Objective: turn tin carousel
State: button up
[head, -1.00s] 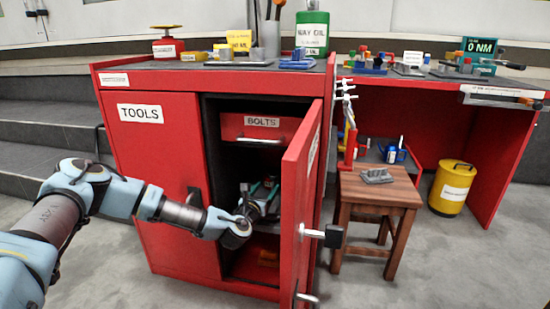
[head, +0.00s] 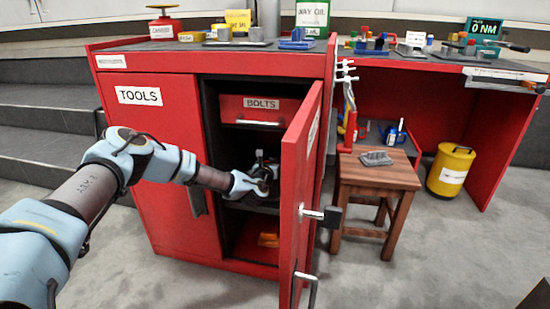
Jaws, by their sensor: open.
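My gripper (head: 264,167) is inside the red tool cabinet (head: 160,200), in the dark opening below the BOLTS drawer (head: 262,110). It looks small and dark there, with its jaws apart, and I see nothing held between them. My arm reaches in from the left, past the closed TOOLS door. I cannot make out a tin carousel; the dark inside around my gripper is partly hidden by my wrist and the open door.
The right cabinet door (head: 302,190) stands open towards me, close to the right of my gripper. A wooden stool (head: 380,178) and a yellow bin (head: 450,170) stand to the right.

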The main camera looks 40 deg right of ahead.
jog(key=shift+w+d, duration=0.25)
jog(key=shift+d, duration=0.05)
jog(key=shift+c, duration=0.2)
grip_shut()
dwell(1.1)
